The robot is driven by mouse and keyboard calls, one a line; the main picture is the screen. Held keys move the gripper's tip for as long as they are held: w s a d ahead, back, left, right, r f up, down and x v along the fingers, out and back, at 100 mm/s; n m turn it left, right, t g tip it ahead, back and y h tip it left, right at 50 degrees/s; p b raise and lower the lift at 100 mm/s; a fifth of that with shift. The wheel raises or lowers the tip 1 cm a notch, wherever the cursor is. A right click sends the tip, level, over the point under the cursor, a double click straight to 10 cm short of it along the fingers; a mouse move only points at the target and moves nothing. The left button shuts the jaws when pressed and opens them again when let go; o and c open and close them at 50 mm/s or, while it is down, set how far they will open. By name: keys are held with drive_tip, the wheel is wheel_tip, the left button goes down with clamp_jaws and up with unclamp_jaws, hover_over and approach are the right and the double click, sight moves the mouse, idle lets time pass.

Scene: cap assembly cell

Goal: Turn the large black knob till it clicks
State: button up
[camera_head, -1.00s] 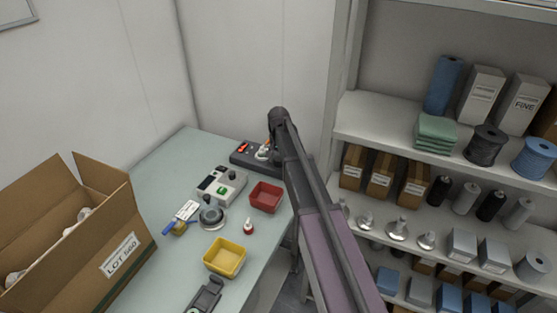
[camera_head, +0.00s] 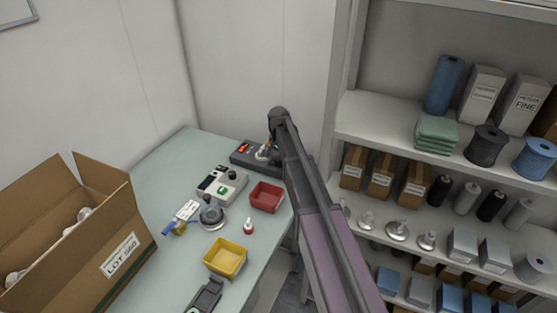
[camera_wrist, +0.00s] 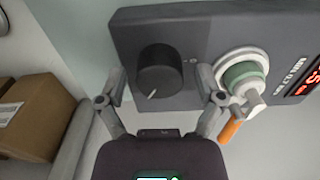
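The large black knob (camera_wrist: 162,72) sits on a dark grey device (camera_wrist: 205,22) in the wrist view, with a white pointer line facing lower left. My gripper (camera_wrist: 162,76) is open, one finger left of the knob and one right. A gap shows on each side, and neither finger visibly touches it. Whether the fingertips reach down beside the knob is hard to tell. In the head view the device (camera_head: 241,158) stands at the table's far right corner, and my arm hides the knob there.
Beside the right finger is a white ring mount with a green cap (camera_wrist: 243,75) and an orange-handled lever (camera_wrist: 231,128). A red display (camera_wrist: 308,82) is further right. A red bin (camera_head: 266,197) stands in front of the device, and shelves (camera_head: 400,150) stand right of my arm.

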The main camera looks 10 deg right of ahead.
sight(279, 158)
drive_tip(key=shift+n, duration=0.3)
idle(0.4)
drive_tip(key=n, duration=0.5)
drive_tip(key=shift+n, duration=0.4)
drive_tip(key=n, duration=1.8)
drive_tip(key=shift+n, duration=0.3)
wheel_tip(279, 158, up, 14)
drive_tip(key=p, duration=1.4)
drive_tip(key=s+f+m+b, duration=0.2)
drive_tip(key=s+m, duration=0.6)
drive_tip(key=s, duration=0.6)
drive_tip(key=s+f+m+b, duration=0.2)
drive_tip(key=s+m, duration=0.6)
drive_tip(key=s, duration=0.7)
drive_tip(key=shift+m, duration=0.3)
